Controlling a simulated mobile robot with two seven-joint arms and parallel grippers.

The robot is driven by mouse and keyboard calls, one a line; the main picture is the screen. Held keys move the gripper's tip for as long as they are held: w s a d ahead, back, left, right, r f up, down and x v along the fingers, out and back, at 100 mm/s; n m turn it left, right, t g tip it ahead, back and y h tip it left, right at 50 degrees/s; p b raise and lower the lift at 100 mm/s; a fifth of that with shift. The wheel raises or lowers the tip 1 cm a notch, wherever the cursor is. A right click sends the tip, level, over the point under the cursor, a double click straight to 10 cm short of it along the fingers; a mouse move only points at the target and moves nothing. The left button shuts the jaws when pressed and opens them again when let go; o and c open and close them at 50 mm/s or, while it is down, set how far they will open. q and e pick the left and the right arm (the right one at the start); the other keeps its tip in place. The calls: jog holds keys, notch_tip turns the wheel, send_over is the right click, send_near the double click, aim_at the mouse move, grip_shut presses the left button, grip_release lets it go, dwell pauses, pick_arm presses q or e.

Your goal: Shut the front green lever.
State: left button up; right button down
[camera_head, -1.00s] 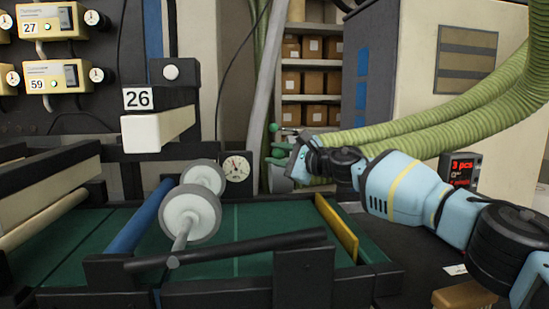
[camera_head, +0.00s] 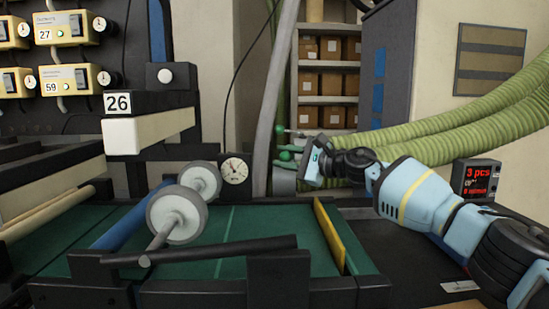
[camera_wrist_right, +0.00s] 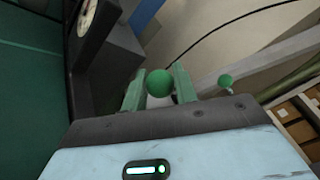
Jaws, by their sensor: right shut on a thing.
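The front green lever shows as a round green knob (camera_wrist_right: 159,83) between the two green fingers of my right gripper (camera_wrist_right: 160,88) in the wrist view. My right gripper (camera_head: 284,161) is shut on this knob. In the head view the knob (camera_head: 285,155) is small beside the fingertips, and the lever's stem is mostly hidden by the gripper. A second green-knobbed lever (camera_head: 278,129) with a thin rod stands just above and behind; its knob also shows apart from the fingers in the wrist view (camera_wrist_right: 225,80). My left gripper is out of view.
A dial gauge (camera_head: 235,169) and a grey post (camera_head: 272,105) stand left of the gripper. Rollers (camera_head: 178,214) and a yellow strip (camera_head: 329,234) lie over the green bed in front. Thick green hoses (camera_head: 440,128) run behind my right arm.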

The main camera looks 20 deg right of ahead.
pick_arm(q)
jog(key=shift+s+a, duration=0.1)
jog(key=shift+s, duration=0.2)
pick_arm(e)
jog(key=shift+d, duration=0.1)
jog(key=c, duration=1.1)
grip_release()
jog(key=shift+v, duration=3.95)
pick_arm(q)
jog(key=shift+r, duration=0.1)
